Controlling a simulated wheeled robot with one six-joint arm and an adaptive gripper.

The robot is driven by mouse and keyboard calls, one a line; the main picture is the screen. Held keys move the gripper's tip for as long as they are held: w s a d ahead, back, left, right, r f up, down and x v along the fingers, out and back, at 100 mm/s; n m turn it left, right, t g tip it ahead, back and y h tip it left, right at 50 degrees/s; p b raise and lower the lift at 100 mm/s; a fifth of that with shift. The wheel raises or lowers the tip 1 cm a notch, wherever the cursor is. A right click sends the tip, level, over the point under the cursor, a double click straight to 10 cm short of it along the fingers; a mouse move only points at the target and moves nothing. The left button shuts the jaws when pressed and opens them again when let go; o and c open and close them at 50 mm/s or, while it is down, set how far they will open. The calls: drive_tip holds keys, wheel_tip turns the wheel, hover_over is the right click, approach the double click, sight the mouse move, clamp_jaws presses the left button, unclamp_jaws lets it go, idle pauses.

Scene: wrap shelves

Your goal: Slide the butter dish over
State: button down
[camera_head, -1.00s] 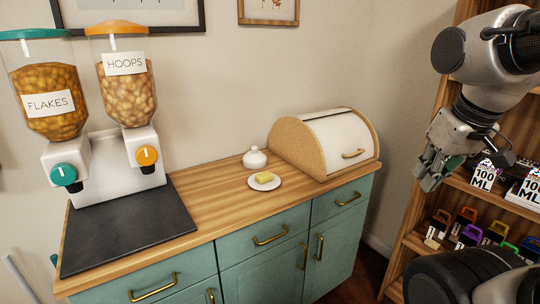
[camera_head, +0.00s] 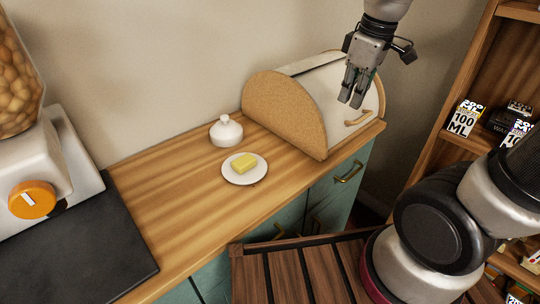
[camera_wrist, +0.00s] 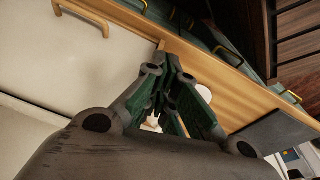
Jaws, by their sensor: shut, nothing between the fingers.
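The butter dish (camera_head: 230,177) is a small round white plate on the wooden counter, with a yellow block of butter (camera_head: 244,163) on it. A white rounded lid or pot with a knob (camera_head: 226,132) stands just behind it, to the left. My gripper (camera_head: 351,98) is shut and empty, pointing down in front of the bread box, to the right of the dish and apart from it. In the wrist view the closed fingers (camera_wrist: 172,60) fill the middle and hide part of the counter; a white round patch, probably the plate, shows beside them (camera_wrist: 205,93).
A bread box (camera_head: 285,115) with a cork side and white lid stands at the counter's right end. Shelves with small boxes (camera_head: 463,118) are at right. The counter (camera_head: 170,205) is clear left of the dish.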

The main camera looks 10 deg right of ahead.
sight(183, 169)
drive_tip(key=w+a+f+n+g, duration=0.1)
drive_tip(key=w+a+f+n, duration=0.1)
drive_tip(key=a+f+n, duration=0.4)
drive_tip(key=w+a+f+n+g, duration=0.1)
drive_tip(key=w+a+f+n, duration=0.15)
drive_tip(key=a, duration=0.55)
drive_tip(key=shift+h, duration=0.3)
drive_tip(key=f, duration=0.7)
drive_tip(key=s+f, duration=0.1)
drive_tip(key=f, duration=0.3)
drive_tip(key=shift+a+f, duration=0.1)
drive_tip(key=shift+a, duration=0.05)
drive_tip(key=a, duration=0.2)
drive_tip(key=shift+w+a+r, duration=0.2)
drive_tip(key=shift+a, duration=0.2)
drive_tip(key=shift+w+a, duration=0.1)
drive_tip(key=shift+a, duration=0.5)
drive_tip(key=a, duration=0.8)
drive_tip(key=w+a, duration=0.1)
drive_tip(key=a, duration=0.6)
drive_tip(key=w+a, duration=0.1)
drive_tip(key=a, duration=0.7)
drive_tip(key=shift+w+a, duration=0.25)
drive_tip(key=shift+a, duration=0.05)
